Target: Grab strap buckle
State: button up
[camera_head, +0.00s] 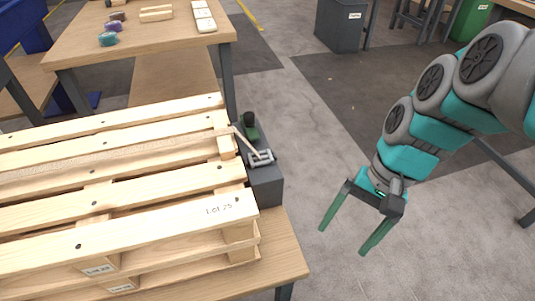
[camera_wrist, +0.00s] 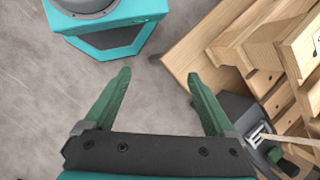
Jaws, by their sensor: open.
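The strap buckle (camera_head: 262,158), a small grey metal piece, sits on top of a dark grey block (camera_head: 266,187) beside the pallet's right end. A pale strap (camera_head: 246,142) runs from the pallet side to it. In the wrist view the buckle (camera_wrist: 257,136) is at the lower right, outside the right finger. My gripper (camera_head: 343,240) is open and empty, pointing down over the floor, right of the buckle and apart from it. Its two green fingers also show in the wrist view (camera_wrist: 158,73), with bare floor between them.
The wooden pallet stack (camera_head: 120,220) lies on a wooden table (camera_head: 285,262). A green part with a black knob (camera_head: 249,119) stands on the block behind the buckle. A second table (camera_head: 165,45) with small items is at the back, and a grey bin (camera_head: 340,27) stands beyond. The floor around my gripper is clear.

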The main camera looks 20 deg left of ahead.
jog(key=w+a+r+m+g+y, duration=0.2)
jog(key=w+a+m+y, duration=0.2)
jog(key=w+a, duration=0.65)
jog(key=m+g+y+b, duration=0.1)
jog(key=m+y+b, duration=0.15)
jog(key=m, duration=0.25)
send_near(263, 156)
jog(key=shift+y, duration=0.45)
jog(key=shift+d+f+p+x, duration=0.15)
jog(key=shift+p+x, duration=0.25)
jog(key=shift+x, duration=1.6)
jog(key=shift+d+f+p+x, duration=0.15)
jog(key=shift+p+x, duration=0.25)
jog(key=shift+x, duration=1.65)
grip_shut()
